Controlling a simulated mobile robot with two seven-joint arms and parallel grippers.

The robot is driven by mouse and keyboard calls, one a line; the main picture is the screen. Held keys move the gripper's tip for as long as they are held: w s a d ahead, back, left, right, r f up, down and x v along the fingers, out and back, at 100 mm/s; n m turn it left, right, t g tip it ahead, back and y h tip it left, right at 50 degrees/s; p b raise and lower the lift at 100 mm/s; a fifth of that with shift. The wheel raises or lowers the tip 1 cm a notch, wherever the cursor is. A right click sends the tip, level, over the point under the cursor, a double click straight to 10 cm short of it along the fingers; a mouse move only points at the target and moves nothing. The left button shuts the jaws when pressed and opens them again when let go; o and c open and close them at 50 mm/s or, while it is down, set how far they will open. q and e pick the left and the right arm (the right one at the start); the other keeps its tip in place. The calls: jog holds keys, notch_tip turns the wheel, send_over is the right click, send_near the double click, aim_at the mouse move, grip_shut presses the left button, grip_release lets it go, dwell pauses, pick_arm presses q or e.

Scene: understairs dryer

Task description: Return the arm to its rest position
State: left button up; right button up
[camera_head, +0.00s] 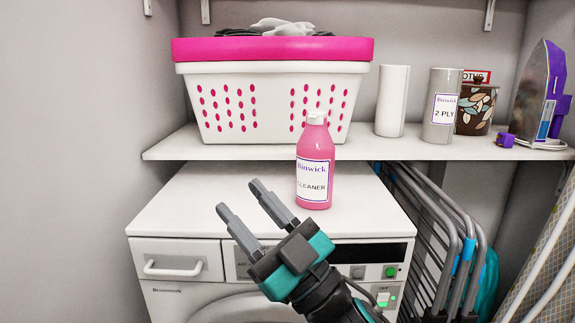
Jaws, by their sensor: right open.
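My right gripper (245,209) is in front of the dryer's top edge, its two grey fingers spread apart and pointing up and left. Nothing is between them. Its arm comes in from the bottom, right of the middle. A pink cleaner bottle (314,165) with a white cap stands upright on the white top of the machine (200,200), just right of the fingers and apart from them in the picture. My left gripper is not in view.
A shelf (250,151) above the machine holds a white and pink laundry basket (270,85), two paper rolls (392,100), a patterned pot (476,108) and an iron (540,95). Folded racks (440,235) stand to the right. The machine top left of the bottle is clear.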

jog(key=d+f+m+t+h, duration=0.2)
jog(key=d+f+m+h, duration=0.45)
jog(key=f, duration=0.35)
jog(key=d+f+m+t+h, duration=0.1)
jog(key=d+f+m+h, duration=0.5)
jog(key=f, duration=0.5)
jog(key=s+d+f+g+h, duration=0.3)
jog(key=s+f, duration=0.3)
jog(key=f, duration=0.3)
jog(key=s+d+f+g+h, duration=0.35)
jog(key=s+f, duration=0.25)
jog(key=f, duration=0.2)
pick_arm(q)
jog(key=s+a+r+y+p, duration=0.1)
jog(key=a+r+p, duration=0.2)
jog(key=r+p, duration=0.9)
jog(key=p, duration=0.5)
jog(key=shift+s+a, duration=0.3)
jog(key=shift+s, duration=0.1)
pick_arm(e)
jog(key=s+d+r+m, duration=0.1)
jog(key=d+r, duration=0.2)
jog(key=r, duration=0.9)
jog(key=shift+s+d+r, duration=0.15)
jog(key=shift+d+r, duration=0.1)
jog(key=shift+r, duration=0.1)
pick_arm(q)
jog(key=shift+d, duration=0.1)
